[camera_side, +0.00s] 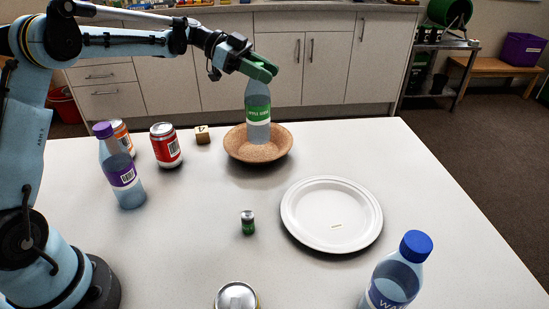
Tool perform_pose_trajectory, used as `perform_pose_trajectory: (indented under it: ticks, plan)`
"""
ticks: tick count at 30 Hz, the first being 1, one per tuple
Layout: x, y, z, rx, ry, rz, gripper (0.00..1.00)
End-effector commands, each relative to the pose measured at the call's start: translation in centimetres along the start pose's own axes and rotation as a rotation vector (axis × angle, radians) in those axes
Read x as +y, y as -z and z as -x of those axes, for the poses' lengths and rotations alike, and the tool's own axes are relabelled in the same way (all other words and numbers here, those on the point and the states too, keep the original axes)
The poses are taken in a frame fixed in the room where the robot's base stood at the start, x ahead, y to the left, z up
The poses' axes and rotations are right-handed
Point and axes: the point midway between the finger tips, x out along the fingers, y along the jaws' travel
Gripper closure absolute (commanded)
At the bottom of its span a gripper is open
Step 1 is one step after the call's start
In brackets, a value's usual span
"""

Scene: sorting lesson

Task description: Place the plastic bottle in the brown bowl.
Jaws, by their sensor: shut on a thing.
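The plastic bottle with a green label (257,107) is upright, its lower end over or inside the brown bowl (243,151) at the back middle of the table. I cannot tell whether its base touches the bowl's bottom. My gripper (264,71), with green fingers, is shut on the top of this bottle and hides its cap. Two other bottles stand on the table: one with a purple cap and label (123,175) at the left, and one with a blue cap (395,279) at the front right.
A white plate (368,219) lies right of centre. A small green battery-like cylinder (248,223) stands at the middle. A red can (165,147), an orange can (122,135) and a small wooden cube (202,135) are left of the bowl. Another can (236,296) is at the front edge.

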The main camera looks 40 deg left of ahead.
Motion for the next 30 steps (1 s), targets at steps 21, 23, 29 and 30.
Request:
perform_pose_trajectory:
  ticks: [21,23,29,30]
  plan:
    - [-0.4,-4.2,-1.3,0.000,0.000,0.000,1.00]
    - [-0.4,-4.3,-1.3,0.000,0.000,0.000,1.00]
    - [-0.4,-4.5,-1.4,0.000,0.000,0.000,0.54]
    - [-0.4,-4.5,-1.4,0.000,0.000,0.000,0.48]
